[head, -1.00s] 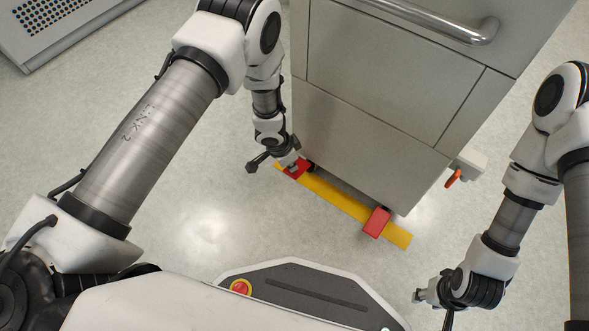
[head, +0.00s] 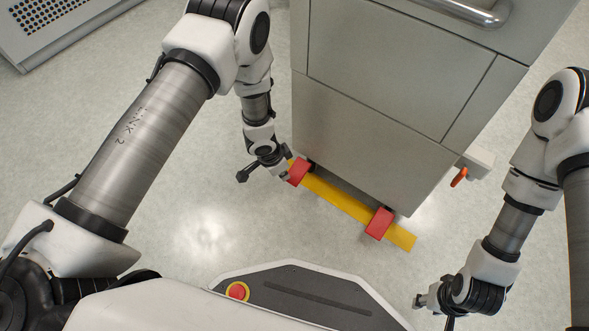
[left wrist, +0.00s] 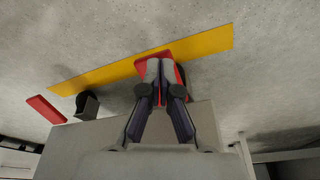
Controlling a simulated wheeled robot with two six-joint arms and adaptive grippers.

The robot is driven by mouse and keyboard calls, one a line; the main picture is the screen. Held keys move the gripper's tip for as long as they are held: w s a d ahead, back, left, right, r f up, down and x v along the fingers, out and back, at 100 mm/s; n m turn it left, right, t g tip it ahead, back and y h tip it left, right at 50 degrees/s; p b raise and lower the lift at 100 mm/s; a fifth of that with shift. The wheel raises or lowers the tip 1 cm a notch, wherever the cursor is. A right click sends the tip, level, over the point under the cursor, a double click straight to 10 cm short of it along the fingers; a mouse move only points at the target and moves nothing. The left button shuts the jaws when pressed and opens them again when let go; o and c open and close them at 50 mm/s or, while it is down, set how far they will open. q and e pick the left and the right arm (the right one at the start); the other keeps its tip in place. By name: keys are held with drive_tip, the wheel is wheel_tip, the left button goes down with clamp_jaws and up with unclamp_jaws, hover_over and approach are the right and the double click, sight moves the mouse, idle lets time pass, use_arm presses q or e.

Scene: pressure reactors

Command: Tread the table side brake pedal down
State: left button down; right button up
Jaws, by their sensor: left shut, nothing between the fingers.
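Two red brake pedals stick out at the foot of a grey cabinet (head: 370,110), over a yellow floor strip (head: 338,196). The left pedal (head: 299,172) and the right pedal (head: 380,223) both show in the head view. My left gripper (head: 284,176) is shut and empty, low at the left pedal's outer left edge. In the left wrist view its closed fingers (left wrist: 154,64) overlap that pedal (left wrist: 172,70); contact is unclear. The other pedal (left wrist: 46,109) lies to the left there. I cannot tell whether either pedal is down. My right gripper (head: 419,299) is at lower right, away from the pedals.
A black caster (left wrist: 87,104) stands between the pedals in the left wrist view. An orange lever (head: 459,177) sticks out at the cabinet's right side. A handle (head: 455,12) crosses the cabinet's upper front.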

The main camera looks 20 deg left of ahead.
use_arm(q)
drive_tip(key=shift+s+a+r, duration=0.1)
drive_tip(key=shift+s, duration=0.1)
drive_tip(key=v, duration=1.2)
